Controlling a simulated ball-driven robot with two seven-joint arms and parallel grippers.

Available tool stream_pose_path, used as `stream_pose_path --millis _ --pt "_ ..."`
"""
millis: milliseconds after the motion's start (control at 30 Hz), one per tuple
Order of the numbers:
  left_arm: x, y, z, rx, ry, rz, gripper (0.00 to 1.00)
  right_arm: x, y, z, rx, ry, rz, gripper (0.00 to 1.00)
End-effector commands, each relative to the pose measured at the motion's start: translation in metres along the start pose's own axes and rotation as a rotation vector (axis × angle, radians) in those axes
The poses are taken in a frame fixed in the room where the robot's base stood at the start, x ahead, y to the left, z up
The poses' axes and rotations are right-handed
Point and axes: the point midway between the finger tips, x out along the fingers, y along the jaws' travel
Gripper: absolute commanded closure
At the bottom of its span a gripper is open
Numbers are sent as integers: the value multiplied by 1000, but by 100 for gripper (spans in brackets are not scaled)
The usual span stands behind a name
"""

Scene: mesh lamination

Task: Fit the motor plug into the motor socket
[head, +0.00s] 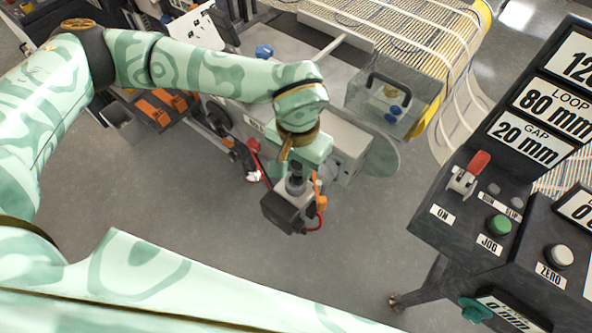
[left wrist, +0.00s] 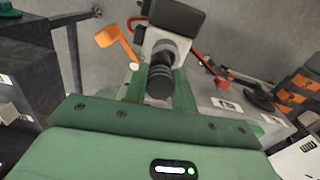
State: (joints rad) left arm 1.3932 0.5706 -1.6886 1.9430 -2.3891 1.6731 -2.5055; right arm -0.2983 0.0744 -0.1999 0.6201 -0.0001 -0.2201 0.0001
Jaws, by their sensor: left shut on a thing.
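My left gripper (head: 297,165) reaches down beside the machine. It is shut on a black ribbed cylinder (left wrist: 160,82), which looks like the motor plug; the same dark cylinder (head: 295,186) shows in the head view. It is in line with a grey and black block (head: 284,212), which looks like the motor with its socket and also shows in the left wrist view (left wrist: 176,18). An orange lever (left wrist: 119,42) sits beside the block. I cannot tell how deep the plug is, since the joint is hidden. My right gripper is not in view.
A grey machine housing (head: 350,150) stands close behind the gripper. A red cable (left wrist: 203,58) runs beside the plug. A dark control panel (head: 455,215) with a red switch and a green button stands at the right. Grey floor (head: 190,200) lies open at the left.

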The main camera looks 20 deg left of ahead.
Motion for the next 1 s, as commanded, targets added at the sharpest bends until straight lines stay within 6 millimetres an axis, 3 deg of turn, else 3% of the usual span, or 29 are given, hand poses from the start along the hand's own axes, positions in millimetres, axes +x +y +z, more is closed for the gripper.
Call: stream_pose_path --millis 167,333,700,733,800,1000 --pt "14 -10 -4 -3 -2 0 98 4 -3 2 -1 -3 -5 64" --pt "42 -9 -3 0 -3 1 98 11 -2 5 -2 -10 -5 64" --pt "45 -10 -4 1 0 0 98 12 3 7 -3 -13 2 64" --pt "45 -10 -4 0 0 0 68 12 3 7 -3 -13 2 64" --pt "44 -10 -4 0 0 0 52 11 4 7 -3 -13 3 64" --pt "44 -9 -4 0 0 0 52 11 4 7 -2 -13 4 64"
